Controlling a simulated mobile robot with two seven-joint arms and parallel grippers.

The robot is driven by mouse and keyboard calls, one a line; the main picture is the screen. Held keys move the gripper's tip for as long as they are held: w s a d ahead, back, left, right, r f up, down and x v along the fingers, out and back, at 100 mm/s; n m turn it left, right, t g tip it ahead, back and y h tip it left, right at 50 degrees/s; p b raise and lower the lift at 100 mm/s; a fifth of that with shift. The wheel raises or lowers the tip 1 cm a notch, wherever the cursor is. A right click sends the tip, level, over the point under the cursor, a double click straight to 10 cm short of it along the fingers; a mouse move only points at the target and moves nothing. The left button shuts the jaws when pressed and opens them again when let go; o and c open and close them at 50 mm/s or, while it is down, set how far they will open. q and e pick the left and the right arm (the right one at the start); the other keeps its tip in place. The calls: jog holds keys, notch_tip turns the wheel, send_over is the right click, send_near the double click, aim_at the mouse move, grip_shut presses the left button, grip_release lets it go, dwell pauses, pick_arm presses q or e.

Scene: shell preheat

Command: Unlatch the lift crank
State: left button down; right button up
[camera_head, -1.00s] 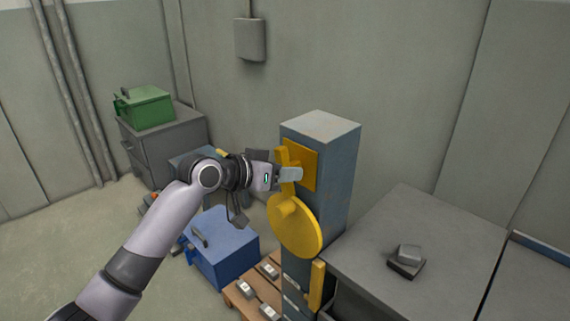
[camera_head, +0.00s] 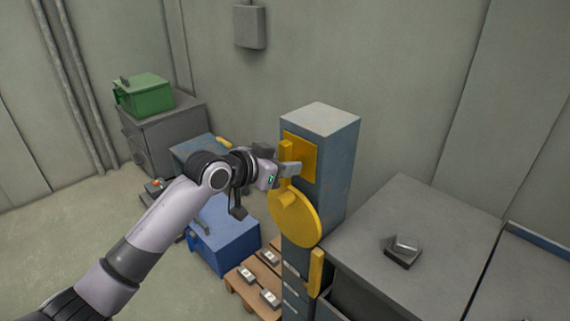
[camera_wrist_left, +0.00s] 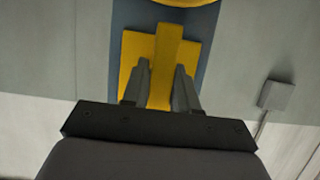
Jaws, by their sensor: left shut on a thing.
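A blue-grey column (camera_head: 335,165) carries a yellow plate (camera_head: 303,150) near its top. A yellow crank disc (camera_head: 305,225) with a short stub sits below the plate. A narrow yellow latch bar (camera_head: 286,151) stands nearly upright in front of the plate. My left gripper (camera_head: 289,169) is shut on this bar from the left. In the left wrist view the latch bar (camera_wrist_left: 165,65) runs between the two grey fingers, with the yellow plate (camera_wrist_left: 133,55) behind it. Only an edge of the disc (camera_wrist_left: 185,2) shows there. My right gripper is not in view.
A grey worktop (camera_head: 430,225) with a small metal block (camera_head: 402,250) stands right of the column. A wooden pallet (camera_head: 243,288) with several small blocks, a blue box (camera_head: 230,240) and a green box (camera_head: 145,95) on a grey cabinet (camera_head: 165,130) are left.

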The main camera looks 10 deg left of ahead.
pick_arm(q)
jog(key=c, duration=1)
grip_release()
jog(key=shift+o, duration=0.2)
jog(key=v, duration=0.7)
jog(key=shift+s+f, duration=0.1)
jog(key=s+a+f+n+y+p, duration=0.1)
jog(key=s+a+f+n+y, duration=0.1)
jog(key=s+f, duration=1.1)
jog(key=s+a+f+n+y+p, duration=0.1)
jog(key=s+a+f+n+y, duration=0.1)
jog(key=s+f, duration=1.1)
notch_tip(320, 180, down, 3)
jog(key=shift+s+a+r+g+y, duration=0.1)
jog(key=shift+s+a+g+y, duration=0.2)
jog(key=shift+y, duration=0.2)
